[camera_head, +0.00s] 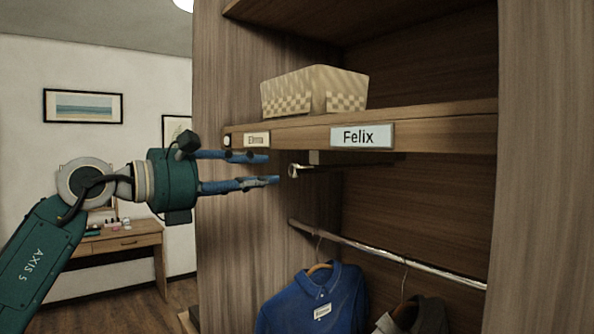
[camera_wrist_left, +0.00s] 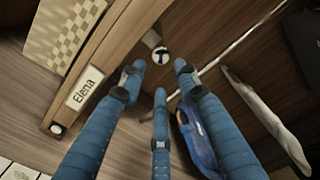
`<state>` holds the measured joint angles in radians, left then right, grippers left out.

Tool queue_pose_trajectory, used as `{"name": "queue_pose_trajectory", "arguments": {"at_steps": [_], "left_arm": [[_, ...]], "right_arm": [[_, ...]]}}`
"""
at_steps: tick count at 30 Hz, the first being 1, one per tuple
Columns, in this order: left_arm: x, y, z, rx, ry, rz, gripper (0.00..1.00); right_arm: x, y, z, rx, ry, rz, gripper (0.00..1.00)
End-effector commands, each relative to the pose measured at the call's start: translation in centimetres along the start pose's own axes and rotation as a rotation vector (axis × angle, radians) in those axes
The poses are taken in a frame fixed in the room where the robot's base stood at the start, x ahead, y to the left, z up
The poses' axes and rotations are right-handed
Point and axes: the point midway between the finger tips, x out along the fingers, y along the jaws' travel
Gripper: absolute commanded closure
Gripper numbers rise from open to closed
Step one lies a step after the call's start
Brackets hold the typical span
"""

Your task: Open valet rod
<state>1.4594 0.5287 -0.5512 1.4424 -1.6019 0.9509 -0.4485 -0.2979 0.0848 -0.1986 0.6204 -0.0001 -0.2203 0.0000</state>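The valet rod (camera_head: 294,170) is a thin metal rod with a round knob end under the wardrobe shelf. Its knob also shows in the left wrist view (camera_wrist_left: 161,55), just beyond my fingertips. My left gripper (camera_head: 274,169) comes in from the left, its blue fingers apart and empty, pointing at the knob. In the left wrist view the three fingers (camera_wrist_left: 158,85) are spread, with the knob ahead of the gap between them. A small space seems to remain between fingertips and knob. My right gripper is not in view.
The shelf (camera_head: 430,118) above carries name labels "Elena" (camera_head: 257,139) and "Felix" (camera_head: 362,136) and a woven basket (camera_head: 314,90). Below, a clothes rail (camera_head: 390,255) holds a blue shirt (camera_head: 318,300) and a grey garment (camera_head: 418,315). The wardrobe side panel (camera_head: 225,230) stands close behind my gripper.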

Motion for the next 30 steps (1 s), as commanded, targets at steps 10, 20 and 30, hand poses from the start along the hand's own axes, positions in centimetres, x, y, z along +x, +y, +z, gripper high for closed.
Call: {"name": "queue_pose_trajectory", "arguments": {"at_steps": [10, 20, 30], "left_arm": [[6.5, -0.1, 0.5, -0.006, -0.004, -0.004, 0.68], [8.2, -0.1, 0.1, -0.004, -0.004, -0.002, 0.68], [8.2, -0.1, 0.1, -0.004, -0.004, -0.002, 1.00]], "right_arm": [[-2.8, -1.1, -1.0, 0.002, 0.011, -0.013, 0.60], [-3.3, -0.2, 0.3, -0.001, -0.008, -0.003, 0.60], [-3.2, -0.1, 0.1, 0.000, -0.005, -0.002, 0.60]]}}
